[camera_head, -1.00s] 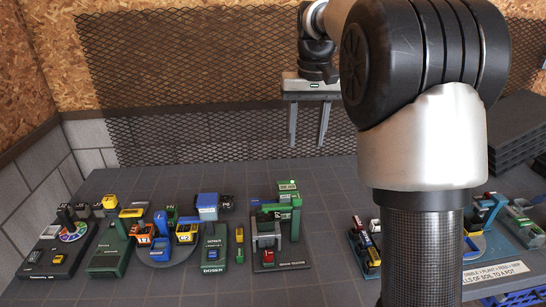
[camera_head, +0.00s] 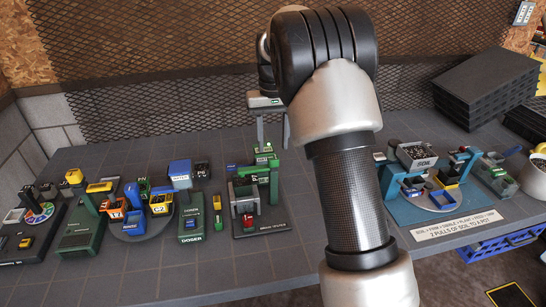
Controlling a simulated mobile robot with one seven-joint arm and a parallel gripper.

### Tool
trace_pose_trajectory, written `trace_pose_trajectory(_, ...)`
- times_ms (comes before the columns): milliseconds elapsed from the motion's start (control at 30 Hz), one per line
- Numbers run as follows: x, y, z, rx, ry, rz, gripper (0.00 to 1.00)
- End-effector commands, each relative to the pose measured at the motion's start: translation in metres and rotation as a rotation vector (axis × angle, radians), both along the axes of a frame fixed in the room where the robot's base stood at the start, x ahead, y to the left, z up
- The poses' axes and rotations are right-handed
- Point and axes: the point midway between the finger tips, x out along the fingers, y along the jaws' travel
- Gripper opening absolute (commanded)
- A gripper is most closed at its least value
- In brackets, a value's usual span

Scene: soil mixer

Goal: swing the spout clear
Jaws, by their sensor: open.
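My gripper (camera_head: 272,136) is open and empty, pointing down, with its two fingers apart. It hangs above or behind the green-topped press-like station (camera_head: 273,185); my arm hides part of it. A spout is not clearly identifiable. The blue station on the right (camera_head: 407,207) carries a grey bin marked SOIL (camera_head: 416,155), filled with dark granules. Blue uprights and small yellow and blue parts stand around a round plate there. My arm hides some of its left side.
Several small stations line the left of the grey table, including a green dosing station (camera_head: 192,222) and a round turntable (camera_head: 140,222). Dark stacked trays (camera_head: 485,88) stand at the back right. A white bowl (camera_head: 535,175) is at the right edge. Bare table lies in front.

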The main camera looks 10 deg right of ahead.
Motion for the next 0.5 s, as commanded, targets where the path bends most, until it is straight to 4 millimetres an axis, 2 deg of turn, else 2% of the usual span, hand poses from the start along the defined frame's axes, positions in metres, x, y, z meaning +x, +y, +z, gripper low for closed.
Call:
trace_pose_trajectory(33, 0.000, 0.000, -0.012, 0.000, 0.001, 0.000, 0.44)
trace_pose_trajectory(200, 0.000, 0.000, -0.035, 0.000, 0.001, 0.000, 0.44)
trace_pose_trajectory(500, 0.000, 0.000, -0.047, 0.000, -0.002, -0.001, 0.44)
